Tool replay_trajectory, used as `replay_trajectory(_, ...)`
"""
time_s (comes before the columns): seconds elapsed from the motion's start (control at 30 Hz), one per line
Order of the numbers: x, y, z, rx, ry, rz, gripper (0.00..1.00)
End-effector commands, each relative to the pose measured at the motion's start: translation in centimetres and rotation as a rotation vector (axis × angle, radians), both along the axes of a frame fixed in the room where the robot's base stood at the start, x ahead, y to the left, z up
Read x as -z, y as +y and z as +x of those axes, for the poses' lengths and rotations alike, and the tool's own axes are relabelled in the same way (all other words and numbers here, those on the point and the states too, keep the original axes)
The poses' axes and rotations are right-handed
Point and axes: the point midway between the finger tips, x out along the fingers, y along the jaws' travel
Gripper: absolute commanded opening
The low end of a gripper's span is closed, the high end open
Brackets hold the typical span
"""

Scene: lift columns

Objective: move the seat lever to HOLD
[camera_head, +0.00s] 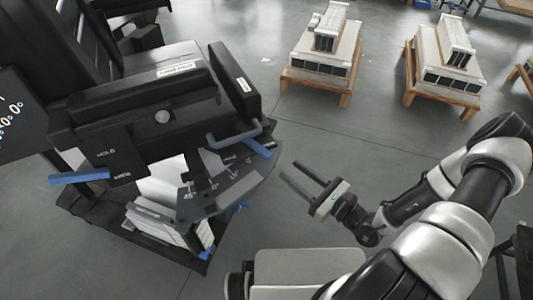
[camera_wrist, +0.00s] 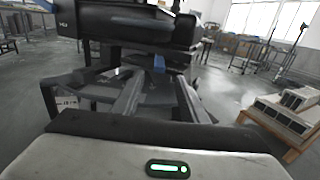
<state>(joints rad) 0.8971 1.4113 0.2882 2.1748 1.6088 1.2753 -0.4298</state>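A black plate marked HOLD (camera_head: 107,154) is on the left side of the black machine, with a second, hard-to-read label below it. A blue-handled lever (camera_head: 80,177) sticks out to the left from this plate, nearer the lower label than HOLD. A second blue lever (camera_head: 256,147) is at the machine's right, by a grey angled plate with angle marks. My gripper (camera_head: 290,171) is open and empty, in free air right of the machine, touching neither lever. In the wrist view its spread fingers (camera_wrist: 157,92) point toward the machine, with a blue piece (camera_wrist: 159,63) beyond them.
A grey bent handle (camera_head: 235,136) juts from the machine's right side. A stack of pale sheets (camera_head: 170,222) and a dark base frame (camera_head: 105,222) are below. Wooden pallets (camera_head: 318,84) with white units stand at the back. The floor (camera_head: 345,150) around my gripper is clear.

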Motion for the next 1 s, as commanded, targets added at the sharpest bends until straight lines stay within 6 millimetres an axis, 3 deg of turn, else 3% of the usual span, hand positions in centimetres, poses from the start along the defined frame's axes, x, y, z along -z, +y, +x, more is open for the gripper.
replay_trajectory(0.3,0.1,5.2,4.8,-0.004,-0.003,0.000,0.39)
replay_trajectory(0.5,0.1,7.5,7.0,-0.002,-0.002,-0.001,0.39)
replay_trajectory(1.0,0.0,8.7,8.2,-0.001,0.000,-0.001,0.38)
